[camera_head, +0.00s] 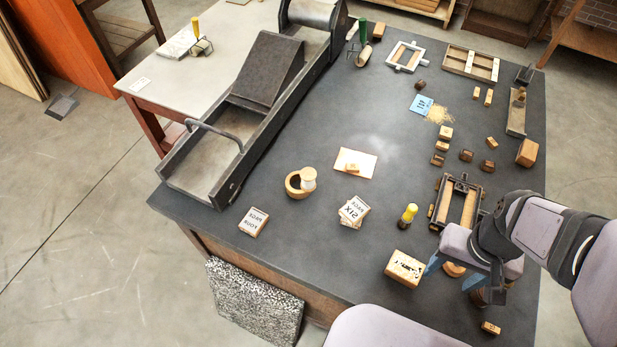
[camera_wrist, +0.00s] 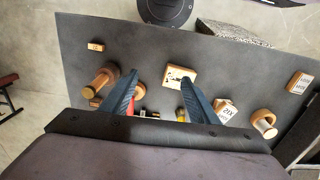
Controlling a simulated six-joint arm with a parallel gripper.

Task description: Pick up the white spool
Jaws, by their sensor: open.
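A pale, whitish spool-shaped piece (camera_head: 308,177) stands in or against a round wooden bowl (camera_head: 293,188) near the middle front of the dark table; I cannot tell exactly how it rests. In the wrist view a whitish cylinder (camera_wrist: 265,122) shows with the wooden ring-like bowl (camera_wrist: 257,116) at the right. My gripper (camera_head: 455,272) is open and empty, well to the right of the spool, above the table's front right. In the wrist view its blue fingers (camera_wrist: 159,79) are spread, with a wooden block with black marks (camera_wrist: 180,77) beyond them.
The marked block (camera_head: 405,268) stands left of my gripper. Brown wooden turned pieces (camera_wrist: 100,82) lie under it, partly hidden. A yellow-topped tool (camera_head: 408,214), lettered blocks (camera_head: 353,210) and a small press frame (camera_head: 458,205) are near. A long roller press (camera_head: 230,130) borders the left.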

